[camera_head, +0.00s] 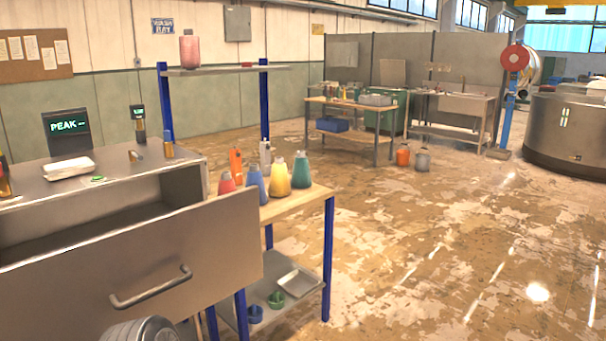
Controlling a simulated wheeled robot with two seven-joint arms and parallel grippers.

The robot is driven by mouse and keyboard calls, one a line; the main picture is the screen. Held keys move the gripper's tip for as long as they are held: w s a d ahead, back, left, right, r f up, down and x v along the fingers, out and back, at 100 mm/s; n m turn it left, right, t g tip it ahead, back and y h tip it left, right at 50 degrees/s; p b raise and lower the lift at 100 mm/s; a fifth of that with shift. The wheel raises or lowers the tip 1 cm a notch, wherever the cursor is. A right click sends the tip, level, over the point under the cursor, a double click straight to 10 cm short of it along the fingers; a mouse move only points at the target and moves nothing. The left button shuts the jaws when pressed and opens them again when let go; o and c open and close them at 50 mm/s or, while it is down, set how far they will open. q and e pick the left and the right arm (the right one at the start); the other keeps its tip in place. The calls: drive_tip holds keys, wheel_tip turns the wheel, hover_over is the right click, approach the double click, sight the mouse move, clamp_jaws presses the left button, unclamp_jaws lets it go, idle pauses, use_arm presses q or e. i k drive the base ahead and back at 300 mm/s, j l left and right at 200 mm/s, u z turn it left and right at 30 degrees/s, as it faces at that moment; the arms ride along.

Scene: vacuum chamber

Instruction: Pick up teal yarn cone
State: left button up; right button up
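A teal cone-shaped object (301,171), probably the yarn cone, stands upright on a wooden-topped workbench (310,197). It is at the right end of a row, close beside a yellow cone-shaped object (279,180). A blue one (253,186) and a red one (227,183) stand further left, the red one partly hidden behind a raised metal panel. Neither gripper shows. A grey rounded part at the bottom edge looks like one of my own arm links.
The metal panel with a handle (150,288) fronts a steel cabinet (60,197) at left. An orange bottle (236,163) and a pale bottle (265,154) stand behind the cones. A blue bench leg (328,258) marks the right end; the floor beyond is open.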

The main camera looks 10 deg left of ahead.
sight(301, 177)
drive_tip(key=i+l, duration=0.2)
drive_tip(key=i, duration=0.25)
drive_tip(key=i+l, duration=0.25)
drive_tip(key=i, duration=0.2)
drive_tip(key=i+l, duration=0.2)
drive_tip(key=i, duration=0.3)
drive_tip(key=i+l, duration=0.25)
drive_tip(key=i, duration=0.2)
drive_tip(key=i+l, duration=0.2)
drive_tip(key=i, duration=0.25)
drive_tip(key=i+l, duration=0.2)
drive_tip(key=i, duration=0.25)
